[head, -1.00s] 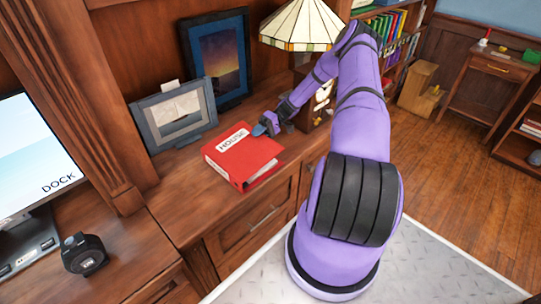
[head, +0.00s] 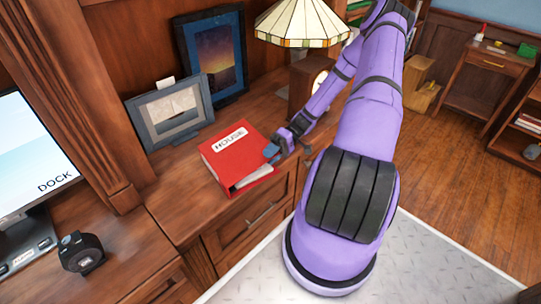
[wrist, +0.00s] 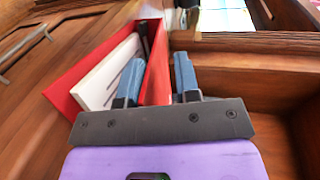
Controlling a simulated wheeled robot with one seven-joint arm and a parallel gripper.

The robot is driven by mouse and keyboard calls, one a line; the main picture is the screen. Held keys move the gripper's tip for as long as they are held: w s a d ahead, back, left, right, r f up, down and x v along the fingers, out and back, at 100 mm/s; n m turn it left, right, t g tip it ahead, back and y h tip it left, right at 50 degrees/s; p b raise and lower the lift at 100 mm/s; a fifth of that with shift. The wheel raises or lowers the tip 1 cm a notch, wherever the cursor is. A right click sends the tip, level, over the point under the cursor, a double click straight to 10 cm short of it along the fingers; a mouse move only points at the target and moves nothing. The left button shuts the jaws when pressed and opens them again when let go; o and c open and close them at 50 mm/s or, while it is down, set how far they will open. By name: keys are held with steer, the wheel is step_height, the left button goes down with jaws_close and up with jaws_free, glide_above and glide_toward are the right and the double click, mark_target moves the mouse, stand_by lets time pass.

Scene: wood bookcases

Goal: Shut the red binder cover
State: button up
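The red binder (head: 228,158), with a white "HOUSE" label on its upper face, lies on the wooden desk (head: 180,185). White pages show at its near edge, between the covers. My gripper (head: 273,148) is at the binder's right edge. In the wrist view the binder (wrist: 62,92) shows on the left with its white pages (wrist: 104,78). The two blue fingers of my gripper (wrist: 157,82) stand apart there, with a red part of the binder in view between them. Whether they touch it I cannot tell.
A grey picture frame (head: 170,112) and a darker frame (head: 211,62) stand behind the binder. A stained-glass lamp (head: 298,28) and a wooden clock (head: 303,84) stand to the right. A monitor (head: 35,150) and a black device (head: 81,252) are at left.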

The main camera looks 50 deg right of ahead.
stand_by(0.3)
steer(key=v, duration=1.2)
steer(key=shift+d+f, duration=0.2)
steer(key=shift+d, duration=0.1)
stand_by(0.8)
steer(key=shift+s, duration=0.1)
stand_by(0.6)
